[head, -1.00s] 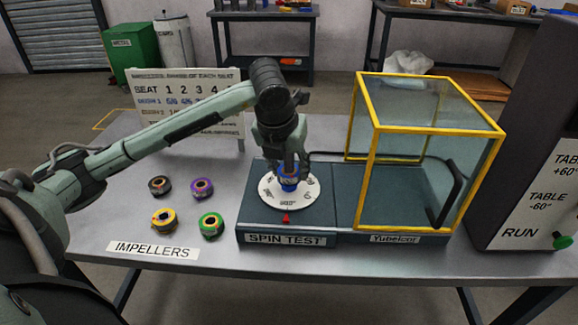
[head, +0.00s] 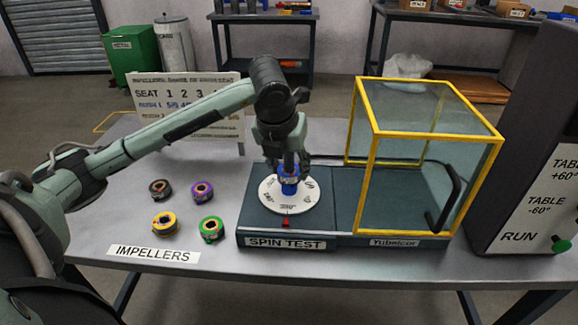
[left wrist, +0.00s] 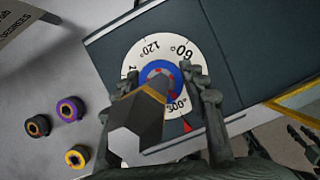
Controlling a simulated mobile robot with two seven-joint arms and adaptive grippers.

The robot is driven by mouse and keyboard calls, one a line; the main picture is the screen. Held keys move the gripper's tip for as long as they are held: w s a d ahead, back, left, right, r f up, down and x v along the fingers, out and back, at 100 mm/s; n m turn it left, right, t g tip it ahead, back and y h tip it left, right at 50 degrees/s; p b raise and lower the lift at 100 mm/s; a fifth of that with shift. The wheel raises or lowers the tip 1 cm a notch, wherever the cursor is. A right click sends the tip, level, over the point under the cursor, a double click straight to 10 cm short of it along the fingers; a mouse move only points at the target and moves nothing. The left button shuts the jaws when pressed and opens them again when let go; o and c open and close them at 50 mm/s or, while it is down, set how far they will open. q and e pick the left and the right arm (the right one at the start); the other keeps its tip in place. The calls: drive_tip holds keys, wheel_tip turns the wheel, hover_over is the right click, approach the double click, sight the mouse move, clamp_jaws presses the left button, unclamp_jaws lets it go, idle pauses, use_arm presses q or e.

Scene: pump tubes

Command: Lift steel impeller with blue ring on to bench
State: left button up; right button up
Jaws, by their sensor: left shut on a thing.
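The impeller with the blue ring (head: 289,187) is at the middle of the white degree dial (head: 270,200) on the spin test unit. My left gripper (head: 290,172) points down from above and is shut on the impeller. Its fingers hide the impeller's upper part in the head view. In the left wrist view the blue ring (left wrist: 148,73) shows between the fingers, over the dial. A dark hexagonal block (left wrist: 140,118) hides much of the impeller there. I cannot tell whether the impeller's underside touches the dial.
Black (head: 160,188), purple (head: 202,191), yellow (head: 164,223) and green (head: 211,228) impellers lie on the bench (head: 110,215) left of the spin test unit (head: 320,222). A yellow-framed clear guard (head: 430,130) stands to the right. A seat sign (head: 205,130) stands behind. Dark jointed fingers (left wrist: 305,143), perhaps my right gripper, show at the edge.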

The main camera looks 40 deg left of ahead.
sight(289, 154)
use_arm(q)
drive_tip(key=shift+r+p, duration=0.8)
drive_tip(key=shift+r, duration=7.9)
use_arm(e)
drive_tip(key=shift+v, duration=0.8)
drive_tip(key=shift+d, duration=0.1)
